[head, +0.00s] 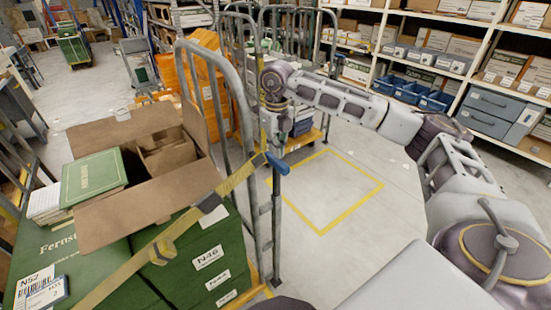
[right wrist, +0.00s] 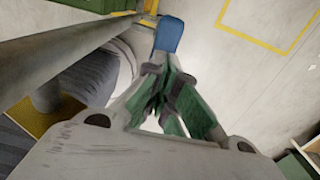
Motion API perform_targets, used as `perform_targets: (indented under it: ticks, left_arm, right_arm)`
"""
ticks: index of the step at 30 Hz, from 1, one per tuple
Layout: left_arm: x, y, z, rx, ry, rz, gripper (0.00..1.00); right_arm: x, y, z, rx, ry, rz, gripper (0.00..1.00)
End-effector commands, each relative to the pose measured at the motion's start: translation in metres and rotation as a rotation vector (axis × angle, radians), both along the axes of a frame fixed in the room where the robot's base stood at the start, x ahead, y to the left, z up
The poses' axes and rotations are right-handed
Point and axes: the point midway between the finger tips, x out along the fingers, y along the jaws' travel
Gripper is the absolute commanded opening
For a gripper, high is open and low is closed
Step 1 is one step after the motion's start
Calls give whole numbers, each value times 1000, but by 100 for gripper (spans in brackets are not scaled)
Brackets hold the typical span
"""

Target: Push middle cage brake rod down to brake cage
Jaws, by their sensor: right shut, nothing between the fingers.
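The near cage has a grey tube frame (head: 215,75) and is loaded with green boxes. My left gripper is not in view.
A yellow floor outline (head: 335,222) marks clear floor to the right. More cages stand behind. Shelves with blue bins (head: 412,92) line the back right.

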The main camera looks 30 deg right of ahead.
Motion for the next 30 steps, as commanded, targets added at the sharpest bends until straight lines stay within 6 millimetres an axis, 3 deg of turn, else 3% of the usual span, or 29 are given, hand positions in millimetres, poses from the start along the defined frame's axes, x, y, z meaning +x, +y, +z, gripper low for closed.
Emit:
perform_targets:
  ticks: [30]
  left_arm:
    - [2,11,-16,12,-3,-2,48]
  right_arm:
    - [0,0,-24,0,0,0,0]
